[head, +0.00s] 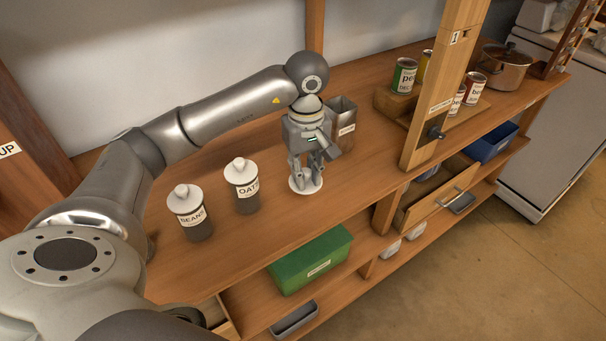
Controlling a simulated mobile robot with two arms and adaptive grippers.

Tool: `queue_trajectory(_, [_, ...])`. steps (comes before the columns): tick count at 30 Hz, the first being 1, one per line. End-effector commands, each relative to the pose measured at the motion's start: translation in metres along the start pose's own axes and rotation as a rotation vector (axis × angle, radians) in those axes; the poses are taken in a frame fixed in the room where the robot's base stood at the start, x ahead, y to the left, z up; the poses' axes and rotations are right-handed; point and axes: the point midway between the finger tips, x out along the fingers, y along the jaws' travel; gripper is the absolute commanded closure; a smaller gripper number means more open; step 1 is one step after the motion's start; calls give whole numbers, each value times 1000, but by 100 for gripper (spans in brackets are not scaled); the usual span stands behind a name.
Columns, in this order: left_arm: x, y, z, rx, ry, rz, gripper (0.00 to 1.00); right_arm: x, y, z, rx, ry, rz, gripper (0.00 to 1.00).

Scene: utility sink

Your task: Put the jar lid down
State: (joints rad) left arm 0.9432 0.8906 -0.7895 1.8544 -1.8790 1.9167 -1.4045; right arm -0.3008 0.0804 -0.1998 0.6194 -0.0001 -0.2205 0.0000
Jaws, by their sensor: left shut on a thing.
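My left gripper (308,172) points down over the wooden counter, with its fingers shut on a white jar lid (305,188). The lid is a round white disc low at the fingertips, close to the counter top. I cannot tell whether it touches the wood. To its left stand two grey jars with white knobbed lids, the oats jar (246,199) and the beans jar (197,229). Both are upright with lids on. A grey metal open-topped container (345,130) with a label stands just behind and right of the gripper. My right gripper is not in view.
A wooden post (432,110) rises at the counter's front edge to the right. Beyond it are several cans (403,76) and a pot (503,68). A green box (311,260) is on the shelf below, and a drawer (437,195) is open. Counter near the lid is clear.

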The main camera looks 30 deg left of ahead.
Motion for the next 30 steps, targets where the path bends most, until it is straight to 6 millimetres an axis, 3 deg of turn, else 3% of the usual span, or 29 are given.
queue_trajectory(9, [48, 13, -46, -1, -2, -2, 100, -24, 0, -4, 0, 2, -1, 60])
queue_trajectory(17, [64, 17, -58, 0, -1, -1, 100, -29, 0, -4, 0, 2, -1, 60])
queue_trajectory(24, [90, 16, -58, 0, -3, -2, 100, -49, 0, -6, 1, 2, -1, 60])
queue_trajectory(30, [95, 17, -58, 2, 1, 2, 100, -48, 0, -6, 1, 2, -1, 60])
